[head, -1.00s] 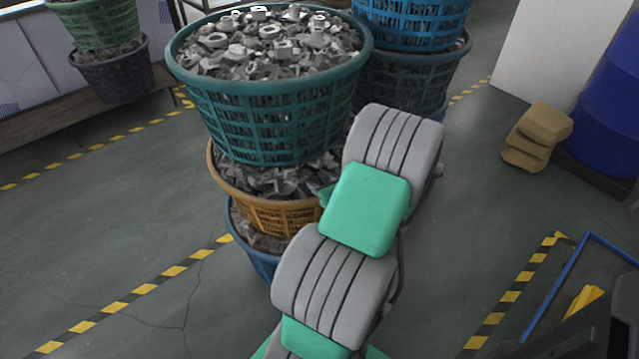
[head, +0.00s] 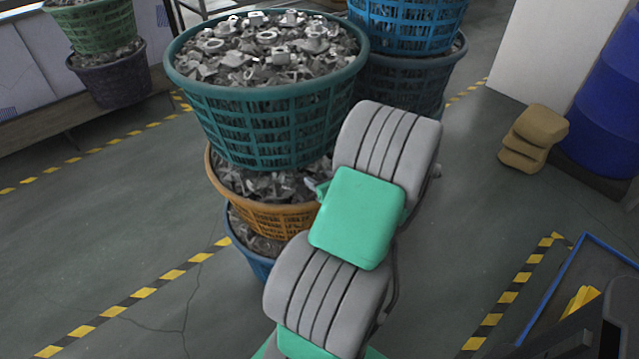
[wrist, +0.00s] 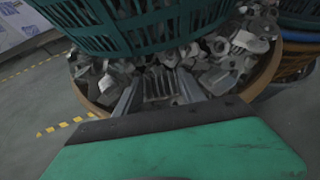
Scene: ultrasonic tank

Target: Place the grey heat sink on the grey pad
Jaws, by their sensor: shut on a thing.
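In the wrist view my gripper (wrist: 158,90) is shut on a small grey finned piece, which looks like the heat sink (wrist: 157,84). It is held between the two fingers, in front of the grey metal parts in the orange basket. Its lower end is hidden by the green wrist housing. I do not see the grey pad in either view.
A teal basket (head: 265,115) heaped with metal parts stands on the orange basket (head: 262,217), close to my arm. Blue baskets (head: 405,75) stand behind. A blue-edged dark cart (head: 590,270) is at the lower right. Open floor (head: 120,225) lies left.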

